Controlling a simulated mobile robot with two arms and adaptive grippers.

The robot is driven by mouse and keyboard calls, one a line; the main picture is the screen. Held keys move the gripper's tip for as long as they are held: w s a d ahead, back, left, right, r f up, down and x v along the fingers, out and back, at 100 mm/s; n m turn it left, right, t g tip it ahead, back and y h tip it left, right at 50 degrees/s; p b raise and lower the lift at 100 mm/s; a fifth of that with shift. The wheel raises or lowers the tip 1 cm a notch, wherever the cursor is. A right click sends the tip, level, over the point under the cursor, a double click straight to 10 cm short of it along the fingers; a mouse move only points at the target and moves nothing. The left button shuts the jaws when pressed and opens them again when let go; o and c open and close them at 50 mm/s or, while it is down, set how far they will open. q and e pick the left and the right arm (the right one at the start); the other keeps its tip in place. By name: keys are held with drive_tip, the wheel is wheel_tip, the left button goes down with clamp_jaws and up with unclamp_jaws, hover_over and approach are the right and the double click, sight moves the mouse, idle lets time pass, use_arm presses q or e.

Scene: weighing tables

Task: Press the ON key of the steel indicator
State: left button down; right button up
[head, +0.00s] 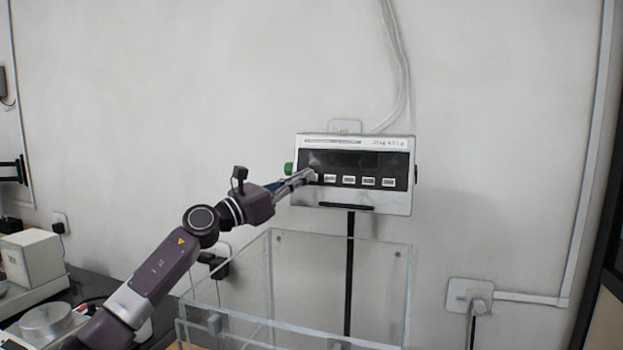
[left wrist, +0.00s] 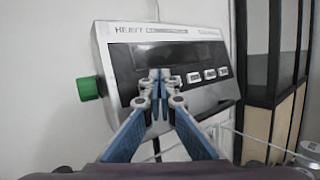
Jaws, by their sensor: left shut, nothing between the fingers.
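The steel indicator (head: 354,205) is a silver box with a dark display and a row of several white keys. It stands on a black post in front of the wall, and it fills the middle of the left wrist view (left wrist: 212,103). My left gripper (head: 312,174) is shut and empty, with its fingertips at the left end of the key row. In the left wrist view the fingertips (left wrist: 155,78) cover the leftmost key area, so the key there is hidden. I cannot tell whether they touch it. The display looks dark. My right gripper is not in view.
A clear-walled box (head: 270,232) stands below the indicator. A green knob (left wrist: 89,88) sticks out from the indicator's left side. Cables run up the wall, with a socket (head: 470,295) at lower right. Scales (head: 45,320) and a pale box (head: 32,257) stand at left.

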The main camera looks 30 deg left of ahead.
use_arm(q)
drive_tip(key=shift+w, duration=0.15)
idle(0.7)
drive_tip(key=shift+w+a+f, duration=0.1)
drive_tip(key=shift+w, duration=0.2)
drive_tip(key=shift+w+a+f, duration=0.1)
drive_tip(key=shift+w, duration=0.2)
idle(0.8)
drive_tip(key=shift+s, duration=0.15)
drive_tip(key=shift+s+d+r, duration=0.2)
drive_tip(key=shift+s, duration=0.4)
drive_tip(key=s, duration=0.1)
drive_tip(key=s+r, duration=0.1)
drive_tip(key=s, duration=0.1)
drive_tip(key=s+d, duration=0.1)
drive_tip(key=shift+s+r+b, duration=0.15)
drive_tip(key=shift+s+b, duration=0.15)
idle(0.9)
